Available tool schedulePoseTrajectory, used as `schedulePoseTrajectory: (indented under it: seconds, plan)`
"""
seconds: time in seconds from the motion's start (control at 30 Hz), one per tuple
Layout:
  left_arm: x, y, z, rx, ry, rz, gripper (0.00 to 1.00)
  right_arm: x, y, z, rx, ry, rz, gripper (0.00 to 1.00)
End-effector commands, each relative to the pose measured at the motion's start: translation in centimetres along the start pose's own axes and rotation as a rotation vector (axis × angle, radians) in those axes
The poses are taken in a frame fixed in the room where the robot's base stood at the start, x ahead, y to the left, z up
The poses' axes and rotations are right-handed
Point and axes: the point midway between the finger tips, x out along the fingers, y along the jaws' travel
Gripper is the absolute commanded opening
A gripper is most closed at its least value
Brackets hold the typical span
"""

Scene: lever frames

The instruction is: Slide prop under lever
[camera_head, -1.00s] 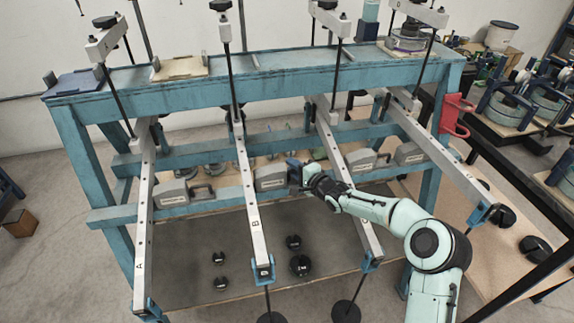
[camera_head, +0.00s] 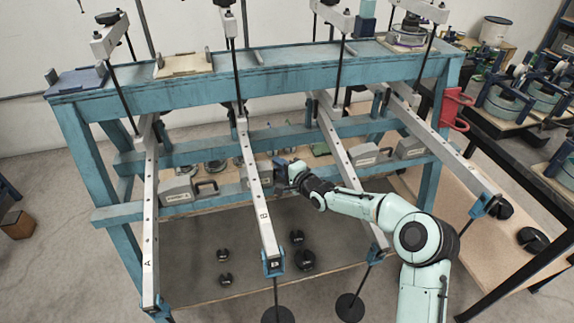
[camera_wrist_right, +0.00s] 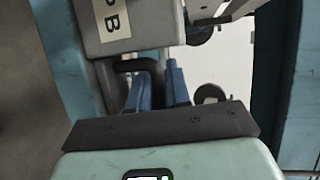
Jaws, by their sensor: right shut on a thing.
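The prop, a grey box with a black handle (camera_head: 266,171), stands on the blue middle beam behind lever B (camera_head: 256,200). The lever crosses in front of it and hides part of it; whether they touch cannot be told. My right gripper (camera_head: 283,166) is at the prop's right side. In the right wrist view, the prop (camera_wrist_right: 155,25) has a label ending in B, and my right gripper (camera_wrist_right: 157,78) is shut on its black handle, between blue fingers. My left gripper is not in view.
Similar grey props stand by lever A (camera_head: 149,220) and further right (camera_head: 362,157). My right forearm passes in front of the lever right of B (camera_head: 338,150). Black weights (camera_head: 305,260) lie on the lower board. A red holder (camera_head: 456,108) hangs at the frame's right.

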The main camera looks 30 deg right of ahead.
Motion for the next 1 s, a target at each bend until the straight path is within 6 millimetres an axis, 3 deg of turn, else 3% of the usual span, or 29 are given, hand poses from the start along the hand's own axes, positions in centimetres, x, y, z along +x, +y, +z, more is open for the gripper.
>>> schedulePoseTrajectory:
  seconds: [0.43,0.47,0.5,0.83,1.0]
  plan:
    - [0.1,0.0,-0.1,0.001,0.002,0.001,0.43,0.2,-0.1,0.7,-0.003,-0.002,-0.002,0.0]
    - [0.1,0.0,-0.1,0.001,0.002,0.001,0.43,0.2,-0.1,0.7,-0.003,-0.002,-0.002,0.21]
    - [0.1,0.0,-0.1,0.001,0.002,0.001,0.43,0.2,-0.1,0.7,-0.003,-0.002,-0.002,0.22]
    - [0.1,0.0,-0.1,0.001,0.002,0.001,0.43,-0.1,-0.1,0.5,-0.003,0.0,-0.002,0.22]
    - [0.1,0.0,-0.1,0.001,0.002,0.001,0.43,-2.2,-0.1,0.5,-0.004,0.001,-0.001,0.22]
